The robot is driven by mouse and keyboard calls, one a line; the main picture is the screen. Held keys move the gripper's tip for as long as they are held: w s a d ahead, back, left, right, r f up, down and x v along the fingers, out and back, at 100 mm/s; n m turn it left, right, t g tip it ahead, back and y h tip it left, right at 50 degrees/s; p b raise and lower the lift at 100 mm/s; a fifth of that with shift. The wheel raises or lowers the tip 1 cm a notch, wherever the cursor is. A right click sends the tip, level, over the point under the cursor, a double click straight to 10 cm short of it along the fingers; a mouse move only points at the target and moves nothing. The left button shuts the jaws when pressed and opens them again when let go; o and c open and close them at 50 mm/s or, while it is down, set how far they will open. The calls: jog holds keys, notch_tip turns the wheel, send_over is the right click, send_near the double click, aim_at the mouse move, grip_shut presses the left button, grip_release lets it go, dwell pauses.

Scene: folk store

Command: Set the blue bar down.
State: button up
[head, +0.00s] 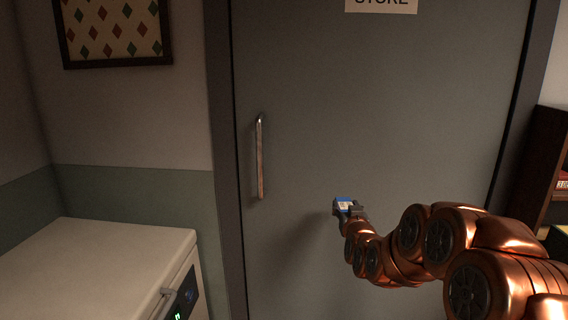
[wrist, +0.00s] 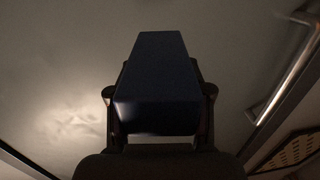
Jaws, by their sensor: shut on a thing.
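The blue bar (wrist: 155,80) fills the middle of the wrist view, dark blue and box-shaped, between the fingers. My gripper (wrist: 158,100) is shut on it. In the head view my gripper (head: 349,211) is small, at the end of my copper-coloured arm, in front of the grey door. A bit of the blue bar (head: 344,200) shows at its tip there. The bar is held up in the air, and no surface shows directly under it. Much of the bar is hidden by the gripper in the head view.
A grey door (head: 380,120) with a STORE sign (head: 381,4) and a vertical metal handle (head: 260,157) stands ahead, shut. A white appliance (head: 95,255) with a flat, clear top is at lower left. A dark wooden shelf (head: 541,170) stands at the right edge.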

notch_tip(320, 180, up, 11)
jog(key=p, duration=1)
dwell(0.8)
